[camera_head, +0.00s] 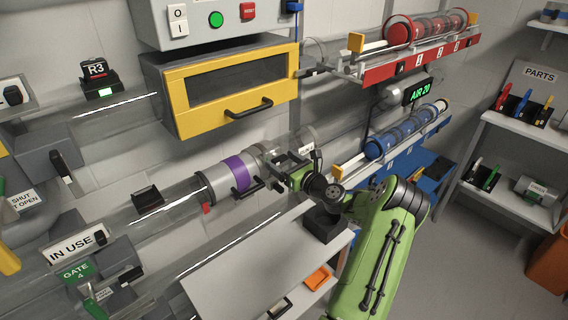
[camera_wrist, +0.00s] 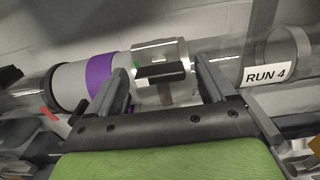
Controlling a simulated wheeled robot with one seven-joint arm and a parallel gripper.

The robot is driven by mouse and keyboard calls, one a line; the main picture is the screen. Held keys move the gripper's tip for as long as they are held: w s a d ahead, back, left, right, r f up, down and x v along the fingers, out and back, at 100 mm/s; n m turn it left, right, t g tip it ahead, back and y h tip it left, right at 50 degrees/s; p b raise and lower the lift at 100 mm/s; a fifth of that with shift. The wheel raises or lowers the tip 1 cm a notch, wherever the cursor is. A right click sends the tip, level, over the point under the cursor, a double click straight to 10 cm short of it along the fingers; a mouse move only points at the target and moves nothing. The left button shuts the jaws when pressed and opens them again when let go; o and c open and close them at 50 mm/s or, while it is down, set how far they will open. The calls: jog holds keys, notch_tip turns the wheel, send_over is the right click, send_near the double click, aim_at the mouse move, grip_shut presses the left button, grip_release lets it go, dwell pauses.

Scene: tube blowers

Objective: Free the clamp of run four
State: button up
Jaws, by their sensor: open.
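The run four tube crosses the wrist view, with a RUN 4 label (camera_wrist: 265,74) on its right part. Left of the sleeve is a grey collar with a purple band (camera_wrist: 97,78). In the head view, the purple band (camera_head: 235,171) and a black handle (camera_head: 246,188) show just left of my gripper (camera_head: 284,163).
A yellow-framed cabinet (camera_head: 195,120) hangs above the tube. A pale sloped panel (camera_head: 235,265) lies below it. An IN USE sign (camera_head: 72,247) and a GATE 4 sign (camera_head: 76,271) stand at lower left. Blue canisters (camera_head: 400,133) on a rack and a parts shelf (camera_head: 520,130) are right.

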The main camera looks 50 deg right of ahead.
jog(key=c, duration=1.1)
jog(key=shift+o, duration=0.2)
jog(key=shift+n, duration=0.3)
jog(key=shift+f+n+b, duration=0.15)
jog(key=shift+n+b, duration=3.85)
jog(key=shift+n, duration=4.6)
jog(key=o, duration=1.1)
jog(key=shift+c, duration=0.2)
